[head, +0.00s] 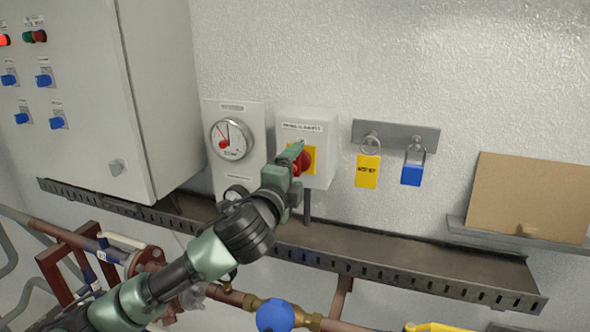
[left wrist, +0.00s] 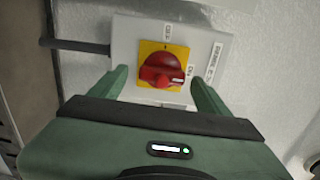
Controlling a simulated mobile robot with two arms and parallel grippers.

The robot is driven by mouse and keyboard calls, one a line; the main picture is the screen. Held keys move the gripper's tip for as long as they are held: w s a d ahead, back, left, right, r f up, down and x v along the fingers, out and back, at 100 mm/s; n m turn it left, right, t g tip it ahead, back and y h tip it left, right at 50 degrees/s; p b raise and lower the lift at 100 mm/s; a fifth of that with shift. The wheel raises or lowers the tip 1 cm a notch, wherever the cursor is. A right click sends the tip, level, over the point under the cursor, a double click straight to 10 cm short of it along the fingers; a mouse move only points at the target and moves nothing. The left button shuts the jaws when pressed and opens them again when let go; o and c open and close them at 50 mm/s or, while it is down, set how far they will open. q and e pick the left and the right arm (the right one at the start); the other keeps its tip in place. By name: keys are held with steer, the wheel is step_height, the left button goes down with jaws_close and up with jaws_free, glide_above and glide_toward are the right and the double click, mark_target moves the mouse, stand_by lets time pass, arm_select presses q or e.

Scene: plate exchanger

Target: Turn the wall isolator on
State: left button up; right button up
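The wall isolator (head: 321,143) is a pale box on the wall with a yellow plate and a red rotary knob (head: 304,161). In the left wrist view the red knob (left wrist: 161,69) sits on the yellow plate, its white-marked end pointing right towards a small label. The lettering is too small to read surely. My left gripper (head: 296,170) is at the isolator's front and partly hides the knob. In the left wrist view its fingers (left wrist: 160,80) are apart, one on each side of the knob, with gaps visible. My right gripper is not in view.
A dial gauge (head: 231,139) hangs left of the isolator, beside a large cabinet (head: 90,100). A yellow tag (head: 367,171) and a blue padlock (head: 412,174) hang to the right. A cable tray (head: 400,255) and pipes run below.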

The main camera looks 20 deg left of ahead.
arm_select(q)
steer(key=s+b, duration=0.3)
steer(key=s, duration=0.4)
steer(key=shift+s+a, duration=0.15)
steer(key=shift+s, duration=0.25)
